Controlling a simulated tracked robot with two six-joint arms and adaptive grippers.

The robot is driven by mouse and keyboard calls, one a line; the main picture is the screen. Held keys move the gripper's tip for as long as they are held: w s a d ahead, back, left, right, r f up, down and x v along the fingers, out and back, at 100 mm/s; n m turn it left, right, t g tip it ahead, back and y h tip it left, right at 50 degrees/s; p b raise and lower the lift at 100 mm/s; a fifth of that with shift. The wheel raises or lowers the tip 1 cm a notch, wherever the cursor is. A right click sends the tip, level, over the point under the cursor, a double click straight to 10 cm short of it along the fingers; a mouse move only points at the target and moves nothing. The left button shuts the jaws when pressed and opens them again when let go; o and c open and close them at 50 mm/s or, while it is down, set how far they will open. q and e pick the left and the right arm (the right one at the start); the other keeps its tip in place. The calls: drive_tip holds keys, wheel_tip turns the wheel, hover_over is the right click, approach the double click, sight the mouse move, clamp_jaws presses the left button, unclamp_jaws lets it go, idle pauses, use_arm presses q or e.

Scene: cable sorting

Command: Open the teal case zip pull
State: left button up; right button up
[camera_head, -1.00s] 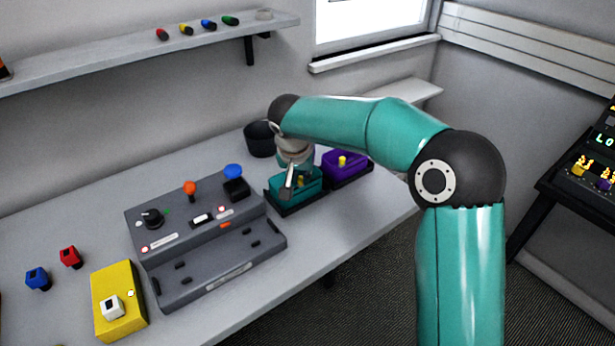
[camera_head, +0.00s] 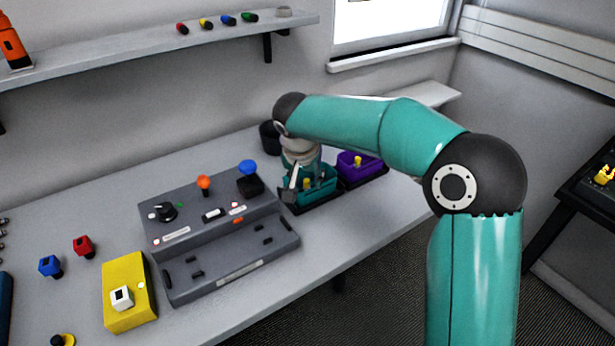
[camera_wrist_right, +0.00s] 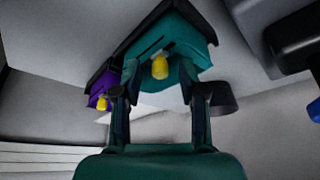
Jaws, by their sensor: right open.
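The teal case (camera_head: 322,188) sits on a dark tray on the table, with a yellow zip pull (camera_head: 306,184) on it. In the right wrist view the teal case (camera_wrist_right: 188,40) fills the upper middle, and its yellow pull (camera_wrist_right: 160,67) shows just beyond the space between my fingers. My right gripper (camera_head: 290,192) is at the left side of the teal case, partly covering it. In the wrist view my right gripper (camera_wrist_right: 160,88) is open, one finger on each side of the pull, with nothing held. Contact with the pull cannot be told. My left gripper is out of view.
A purple case (camera_head: 352,170) with a yellow pull stands right behind the teal one. A grey control panel (camera_head: 215,265) lies close on the left. A dark cup (camera_head: 268,137) stands behind. A yellow box (camera_head: 128,290) is farther left. The front right of the table is clear.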

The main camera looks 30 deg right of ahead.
drive_tip(key=v, duration=1.2)
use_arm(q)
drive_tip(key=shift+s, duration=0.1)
use_arm(e)
drive_tip(key=shift+f, duration=0.15)
